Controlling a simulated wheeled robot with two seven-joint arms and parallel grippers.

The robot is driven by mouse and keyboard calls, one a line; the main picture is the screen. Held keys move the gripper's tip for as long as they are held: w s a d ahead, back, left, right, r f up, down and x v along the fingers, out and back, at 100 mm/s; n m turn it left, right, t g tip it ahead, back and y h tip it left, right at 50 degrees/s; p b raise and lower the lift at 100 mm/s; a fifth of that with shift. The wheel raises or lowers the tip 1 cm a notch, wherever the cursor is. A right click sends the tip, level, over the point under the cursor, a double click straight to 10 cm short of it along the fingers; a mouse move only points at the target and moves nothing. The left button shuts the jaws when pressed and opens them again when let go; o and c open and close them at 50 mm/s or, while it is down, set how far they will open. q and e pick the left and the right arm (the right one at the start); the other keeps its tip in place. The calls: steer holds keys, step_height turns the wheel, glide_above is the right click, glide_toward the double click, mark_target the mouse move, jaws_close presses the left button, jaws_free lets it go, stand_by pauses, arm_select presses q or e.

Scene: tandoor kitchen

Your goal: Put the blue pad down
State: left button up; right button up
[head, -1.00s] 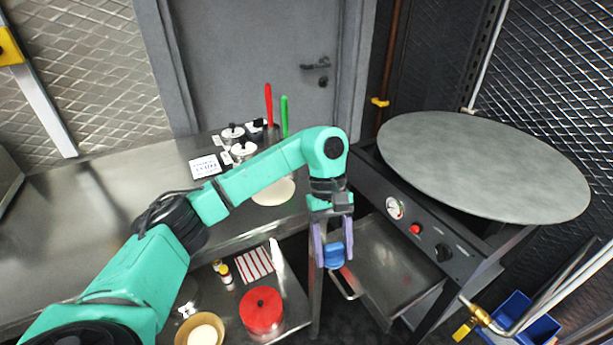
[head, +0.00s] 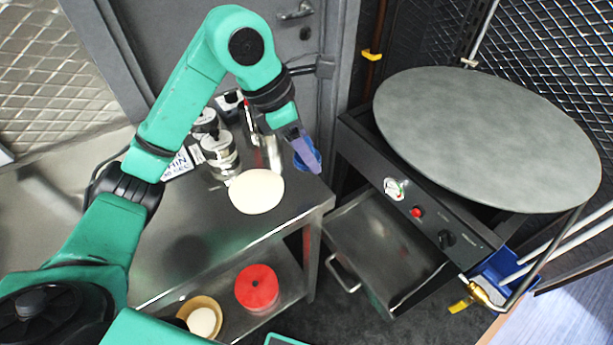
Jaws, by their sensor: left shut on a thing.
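My left gripper (head: 304,150) is raised over the right end of the steel counter (head: 232,236), near its back right corner. It is shut on the blue pad (head: 309,155), which shows as a small round blue shape partly hidden behind a purple finger. Whether the pad touches the counter cannot be told from this view. My right gripper is not in view.
A pale flatbread round (head: 257,191) lies on the counter in front of the gripper. Metal canisters (head: 219,152) stand left of it. A large round griddle (head: 485,135) is at right, above an open drawer (head: 385,250). A red container (head: 257,287) sits on the lower shelf.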

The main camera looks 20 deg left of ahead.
mark_target(314, 187)
arm_select(q)
step_height(314, 187, down, 8)
steer(key=shift+r, duration=0.1)
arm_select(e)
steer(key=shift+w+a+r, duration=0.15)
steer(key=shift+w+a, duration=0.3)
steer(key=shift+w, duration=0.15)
arm_select(q)
steer(key=o, duration=1.4)
steer(key=shift+o, duration=0.2)
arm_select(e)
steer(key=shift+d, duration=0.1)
